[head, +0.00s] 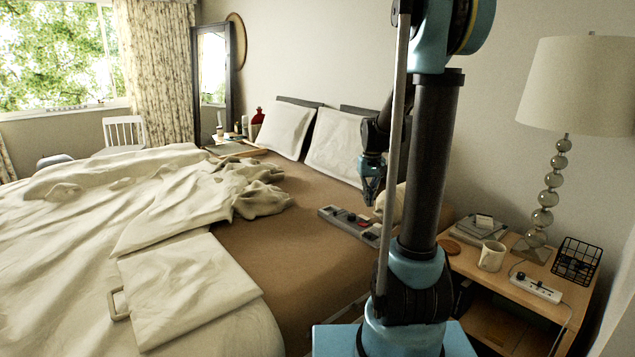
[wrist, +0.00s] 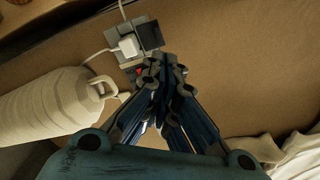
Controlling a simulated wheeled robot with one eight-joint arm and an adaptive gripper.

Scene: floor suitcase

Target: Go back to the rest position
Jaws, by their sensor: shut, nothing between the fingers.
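My gripper (head: 371,196) hangs pointing down over the brown part of the bed (head: 275,215), in front of the pillows in the head view. Its fingers are together with nothing between them. In the wrist view my gripper (wrist: 160,68) shows closed fingers in front of a grey power strip (wrist: 115,32) with a white plug and a black plug. The strip also lies on the bed in the head view (head: 333,213), just below my gripper. The fingers hide part of it in the wrist view.
A cream jug (wrist: 45,105) lies left of my gripper in the wrist view. A nightstand (head: 515,278) at right holds a lamp (head: 548,200), a white mug (head: 492,256), a black wire basket (head: 577,260) and another power strip (head: 535,287). Rumpled bedding (head: 120,220) covers the left.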

